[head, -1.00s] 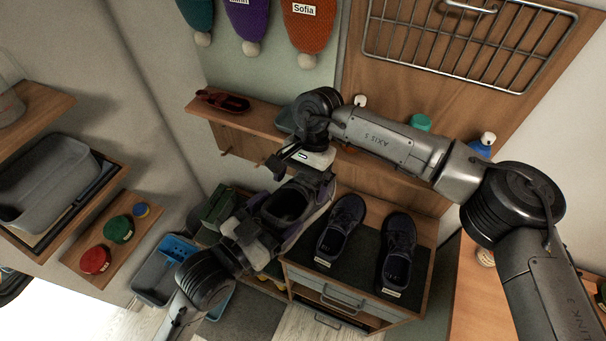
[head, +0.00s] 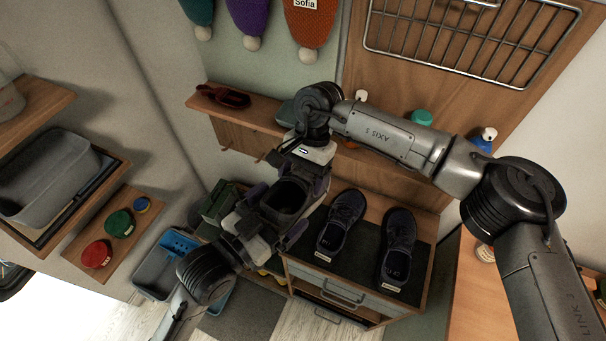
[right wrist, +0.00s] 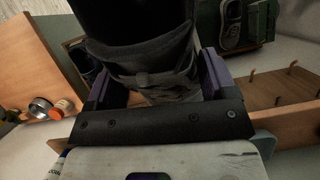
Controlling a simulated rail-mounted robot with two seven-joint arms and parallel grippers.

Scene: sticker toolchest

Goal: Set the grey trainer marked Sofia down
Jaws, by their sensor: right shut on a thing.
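A dark grey shoe (head: 287,197) hangs between my two grippers, left of the cabinet top in the head view. My right gripper (head: 304,178) is shut on it. In the right wrist view, dark grey fabric (right wrist: 160,78) fills the space between the fingers. My left gripper (head: 275,213) has its fingers around the shoe's lower end; I cannot tell whether they grip it. No name shows on this shoe. Two similar dark trainers, a left one (head: 341,221) and a right one (head: 397,245), stand on the cabinet's dark mat (head: 366,246), with tags too small to read.
A wooden shelf (head: 262,118) with a red item (head: 222,97) and bottles runs behind. Hats hang above it; the orange one (head: 309,27) is tagged Sofia. A blue and grey bin (head: 166,262) stands lower left. Bare mat lies left of the standing trainers.

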